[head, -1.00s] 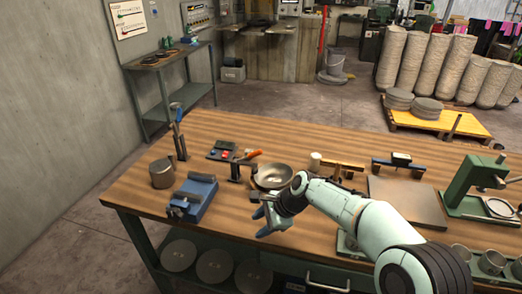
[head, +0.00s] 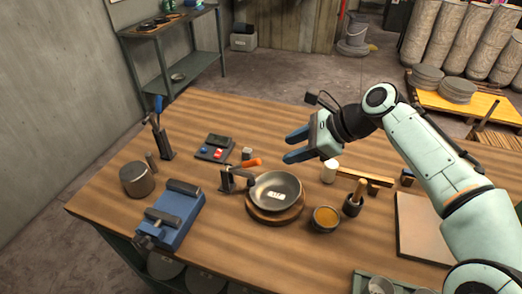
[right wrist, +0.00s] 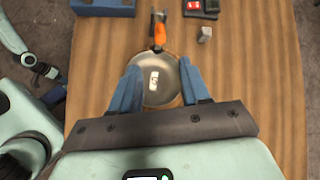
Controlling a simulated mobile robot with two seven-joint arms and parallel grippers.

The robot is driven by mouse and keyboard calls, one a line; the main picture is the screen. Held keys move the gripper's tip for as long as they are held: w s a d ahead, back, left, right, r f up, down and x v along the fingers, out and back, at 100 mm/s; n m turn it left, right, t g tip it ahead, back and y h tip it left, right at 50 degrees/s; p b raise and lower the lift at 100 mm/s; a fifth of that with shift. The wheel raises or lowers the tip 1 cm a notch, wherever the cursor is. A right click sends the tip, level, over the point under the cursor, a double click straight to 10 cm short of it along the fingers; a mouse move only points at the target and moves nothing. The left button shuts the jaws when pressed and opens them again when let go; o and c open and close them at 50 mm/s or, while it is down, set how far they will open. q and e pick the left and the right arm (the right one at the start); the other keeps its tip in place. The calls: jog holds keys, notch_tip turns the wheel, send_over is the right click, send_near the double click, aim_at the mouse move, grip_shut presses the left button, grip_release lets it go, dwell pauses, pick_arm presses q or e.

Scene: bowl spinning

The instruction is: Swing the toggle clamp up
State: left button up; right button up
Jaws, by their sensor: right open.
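The toggle clamp (head: 234,178) is a dark upright piece with an orange handle (head: 247,163), at the left of the bowl. The handle lies low, roughly level. The grey metal bowl (head: 276,188) sits on a round wooden base (head: 290,214). My right gripper (head: 288,146) is open and empty, raised above the table, its blue fingers pointing left. In the right wrist view the bowl (right wrist: 158,86) shows between the fingers and the orange handle (right wrist: 160,34) just beyond them. At that view's left edge, part of my left arm appears; its gripper is unclear.
A blue vise (head: 172,215), a grey cylinder (head: 137,179) and a blue-handled tool (head: 160,130) stand at the left. A switch box (head: 214,148) lies behind the clamp.

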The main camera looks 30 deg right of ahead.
aim_at(260, 161)
jog(key=b+x, duration=0.2)
jog(key=x, duration=1.1)
jog(key=shift+r+b, duration=0.1)
jog(key=shift+b, duration=0.3)
grip_shut()
